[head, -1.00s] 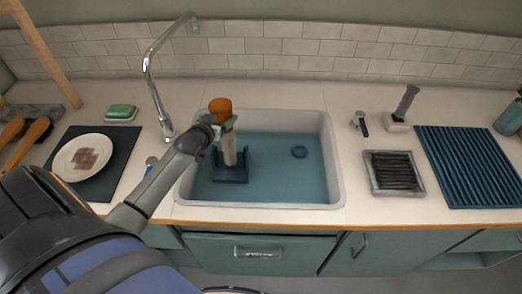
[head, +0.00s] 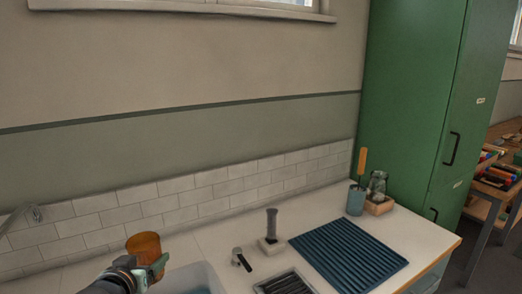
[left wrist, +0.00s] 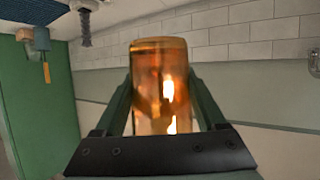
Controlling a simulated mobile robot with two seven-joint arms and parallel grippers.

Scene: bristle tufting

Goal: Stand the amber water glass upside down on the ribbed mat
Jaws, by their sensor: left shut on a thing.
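The amber water glass (head: 145,247) is held above the left end of the counter, near the sink's edge. My left gripper (head: 154,267) is shut on it. In the left wrist view the glass (left wrist: 160,62) stands between the two green fingers of the gripper (left wrist: 160,85). I cannot tell surely which end of the glass is its mouth. The blue ribbed mat (head: 347,252) lies flat and empty on the counter, well to the right of the glass. My right gripper is not in view.
Between glass and mat are the sink's corner (head: 212,272), a small black-and-metal fitting (head: 240,259), a grey-handled tool on a block (head: 271,228) and a dark slatted tray (head: 285,284). Behind the mat stand a blue-grey cup (head: 356,201) and a glass jar (head: 377,187).

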